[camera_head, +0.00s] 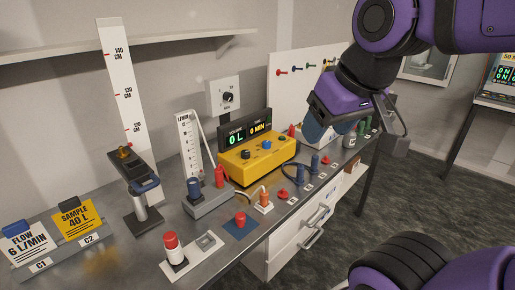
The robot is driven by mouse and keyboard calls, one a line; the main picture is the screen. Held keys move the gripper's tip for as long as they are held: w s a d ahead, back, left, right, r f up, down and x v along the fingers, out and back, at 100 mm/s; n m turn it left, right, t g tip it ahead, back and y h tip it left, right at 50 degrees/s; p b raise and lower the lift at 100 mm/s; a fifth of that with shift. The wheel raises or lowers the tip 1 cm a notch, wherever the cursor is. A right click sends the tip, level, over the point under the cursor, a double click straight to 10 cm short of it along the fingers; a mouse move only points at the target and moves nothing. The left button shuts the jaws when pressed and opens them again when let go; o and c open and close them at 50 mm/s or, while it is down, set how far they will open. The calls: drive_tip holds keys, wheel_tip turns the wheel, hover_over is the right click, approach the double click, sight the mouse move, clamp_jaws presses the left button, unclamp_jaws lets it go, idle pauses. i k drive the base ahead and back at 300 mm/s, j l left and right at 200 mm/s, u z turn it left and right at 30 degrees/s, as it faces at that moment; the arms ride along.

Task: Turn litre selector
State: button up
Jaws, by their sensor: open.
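The yellow control box (254,162) stands on the bench in the middle of the head view. Its display (246,135) reads "0 L" on the left and "0 MIN" on the right. A dark knob (245,154) sits under the litre reading and a blue knob (267,145) under the minute reading. I cannot tell for certain which is the litre selector; the dark knob lies nearest the litre reading. My gripper (318,134) is open, to the right of the box and apart from both knobs. Its fingertips are partly hidden by its own body.
Red and blue plugs, cables and a red button (171,246) line the front. Bottles stand at right.

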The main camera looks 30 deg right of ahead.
sight(266, 144)
drive_tip(key=i+l, duration=0.2)
drive_tip(key=l, duration=0.2)
drive_tip(key=i+l, duration=0.2)
drive_tip(key=l, duration=0.15)
drive_tip(key=i+l, duration=0.2)
drive_tip(key=l, duration=0.2)
